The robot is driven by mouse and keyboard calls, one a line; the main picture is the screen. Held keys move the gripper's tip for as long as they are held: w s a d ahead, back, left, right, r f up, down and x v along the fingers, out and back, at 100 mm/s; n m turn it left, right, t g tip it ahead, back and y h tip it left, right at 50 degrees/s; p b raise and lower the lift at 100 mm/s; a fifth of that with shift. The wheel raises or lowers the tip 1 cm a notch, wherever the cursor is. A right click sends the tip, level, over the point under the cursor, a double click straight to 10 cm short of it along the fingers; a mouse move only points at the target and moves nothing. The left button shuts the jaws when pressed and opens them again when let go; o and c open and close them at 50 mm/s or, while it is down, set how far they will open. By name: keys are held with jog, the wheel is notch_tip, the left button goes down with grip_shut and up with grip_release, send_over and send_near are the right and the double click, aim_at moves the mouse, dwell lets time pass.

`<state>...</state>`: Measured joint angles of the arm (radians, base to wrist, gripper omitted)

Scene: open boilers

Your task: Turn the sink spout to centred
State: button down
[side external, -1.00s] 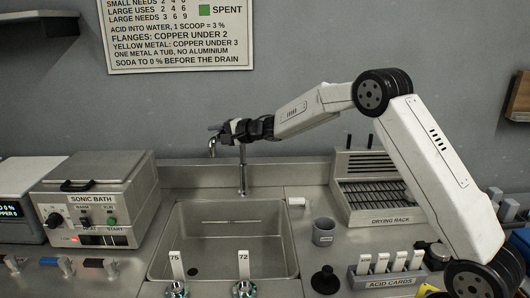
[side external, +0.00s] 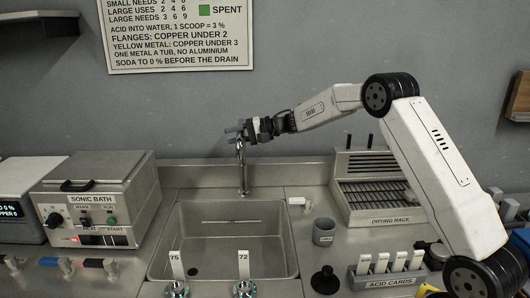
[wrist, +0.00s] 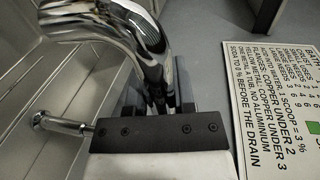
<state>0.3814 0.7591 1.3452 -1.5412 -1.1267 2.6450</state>
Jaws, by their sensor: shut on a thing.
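The sink spout (side external: 242,170) is a chrome gooseneck pipe rising behind the sink basin (side external: 225,205). Its curved end now looks foreshortened near the pipe's top, facing roughly forward over the basin. My gripper (side external: 243,133) is at the top of the spout and shut on it. In the wrist view, the chrome spout (wrist: 105,22) bends across the top left and comes down into my gripper (wrist: 158,95). The jaws partly hide the spout's bend in the side view.
The sonic bath (side external: 95,200) stands left of the sink. The drying rack (side external: 375,195), a grey cup (side external: 323,231) and acid cards (side external: 390,265) are on the right. A wall sign (side external: 180,35) hangs behind.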

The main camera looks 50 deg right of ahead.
jog(key=shift+c, duration=2.2)
grip_release()
jog(key=shift+d, duration=0.1)
jog(key=v, duration=0.7)
jog(key=shift+s+d, duration=0.2)
jog(key=shift+s, duration=0.05)
jog(key=shift+r, duration=0.1)
